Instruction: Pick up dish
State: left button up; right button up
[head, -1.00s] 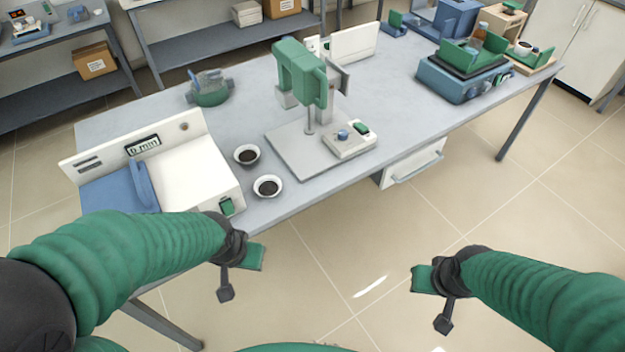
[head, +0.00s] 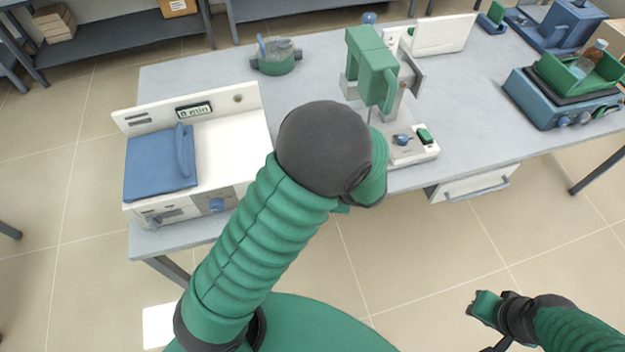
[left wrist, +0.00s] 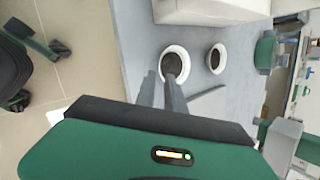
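Two small white round dishes with dark contents show in the left wrist view, one (left wrist: 182,54) close to my fingers and one (left wrist: 209,61) just to its right. Both stand on the grey table. My left gripper (left wrist: 159,83) has its two grey fingers apart, with the tips at the near rim of the closer dish. I cannot tell whether they touch it. In the head view my left arm hides both dishes and most of the left gripper. My right gripper (head: 487,312) is at the lower right, away from the table; its fingers are too unclear to read.
A white furnace with a blue door (head: 160,165) stands at the table's left end. A green-headed stand device (head: 372,70) is right of my left arm. A green round device (head: 277,58) sits behind. A blue hotplate (head: 550,105) is at the right.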

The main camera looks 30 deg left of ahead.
pick_arm(q)
jog(key=x, duration=0.7)
jog(key=shift+s+a+f, duration=0.15)
jog(key=shift+a, duration=0.15)
jog(key=shift+f, duration=0.15)
jog(key=shift+a, duration=0.35)
grip_shut()
jog(key=shift+d, duration=0.2)
jog(key=shift+a+r, duration=0.1)
jog(key=shift+r, duration=0.1)
dwell(0.4)
